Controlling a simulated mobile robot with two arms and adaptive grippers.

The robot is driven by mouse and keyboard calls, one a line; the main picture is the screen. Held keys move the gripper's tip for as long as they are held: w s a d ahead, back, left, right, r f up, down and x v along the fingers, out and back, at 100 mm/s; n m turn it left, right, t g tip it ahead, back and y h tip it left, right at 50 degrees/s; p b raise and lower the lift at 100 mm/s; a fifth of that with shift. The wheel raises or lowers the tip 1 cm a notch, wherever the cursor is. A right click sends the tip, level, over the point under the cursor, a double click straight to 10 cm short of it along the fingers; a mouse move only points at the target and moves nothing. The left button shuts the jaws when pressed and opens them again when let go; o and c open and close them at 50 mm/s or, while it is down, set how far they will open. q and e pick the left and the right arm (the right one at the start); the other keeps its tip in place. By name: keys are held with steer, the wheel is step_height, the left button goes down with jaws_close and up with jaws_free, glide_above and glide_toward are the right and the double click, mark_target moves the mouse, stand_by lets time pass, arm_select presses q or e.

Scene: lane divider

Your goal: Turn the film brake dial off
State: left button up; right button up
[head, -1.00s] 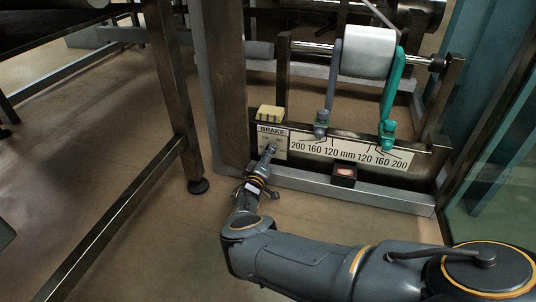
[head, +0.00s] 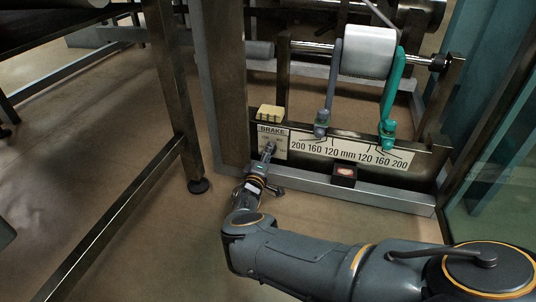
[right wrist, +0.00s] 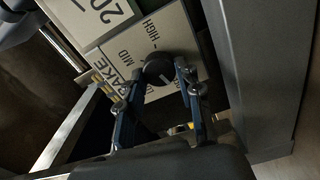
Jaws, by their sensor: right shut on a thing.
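The film brake dial is a small dark round knob (right wrist: 158,70) on the white BRAKE panel (head: 272,132). In the right wrist view the panel (right wrist: 180,32) appears tilted, with HIGH and MID readable near the dial; other markings are partly covered. My right gripper (head: 267,151) reaches the panel from below. In the wrist view its two fingers (right wrist: 153,82) stand on either side of the dial, shut on it. In the head view the gripper hides the dial. My left gripper is not in view.
A white roll (head: 368,52) sits on a bar above a scale plate (head: 345,152) with grey (head: 321,128) and green (head: 388,130) guides. A yellow block (head: 270,112) rests above the panel. A small dark box with a reddish top (head: 345,172) is to the right. A table leg stands left.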

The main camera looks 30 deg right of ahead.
steer(key=shift+w, duration=0.1)
steer(key=o, duration=1.2)
steer(key=shift+c, duration=0.2)
